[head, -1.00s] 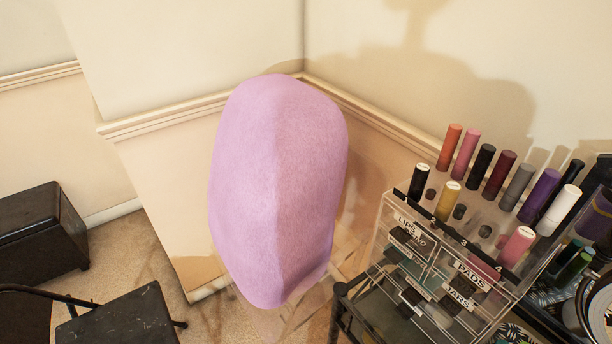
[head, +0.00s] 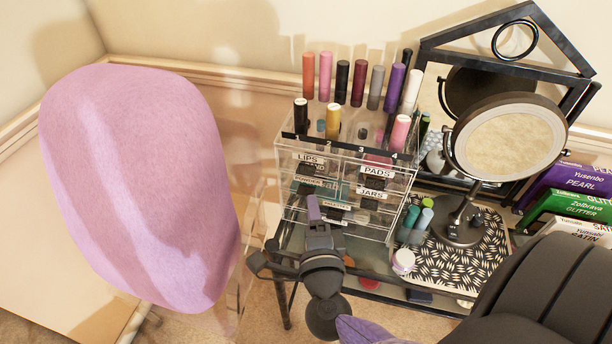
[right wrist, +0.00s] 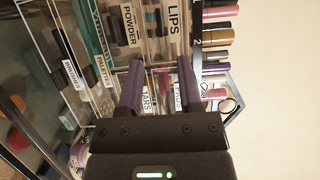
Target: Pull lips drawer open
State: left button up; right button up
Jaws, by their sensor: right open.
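The clear acrylic drawer organizer (head: 345,180) stands on a glass table. The LIPS drawer (head: 308,158) is at its upper left and looks shut. Its label also shows at the top of the right wrist view (right wrist: 173,18), right of the POWDER label. My right gripper (head: 313,208) is in front of the organizer, below the LIPS drawer in the head view. In the right wrist view its two purple fingers (right wrist: 160,72) are apart with nothing held between them, pointing towards the drawer fronts. Whether they touch is unclear. My left gripper is out of view.
Several lipstick tubes (head: 342,80) stand on the organizer top. A round mirror (head: 509,137) on a patterned mat (head: 462,270) and small bottles (head: 416,222) are to its right. A large lilac form (head: 140,185) fills the left. Stacked boxes (head: 580,205) stand far right.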

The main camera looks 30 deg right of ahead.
jog(key=x, duration=0.8)
jog(key=shift+w+d+b, duration=0.15)
jog(key=shift+w+b, duration=0.15)
jog(key=shift+b, duration=0.1)
jog(key=shift+c, duration=0.3)
grip_shut()
jog(key=shift+s, duration=0.1)
dwell(0.4)
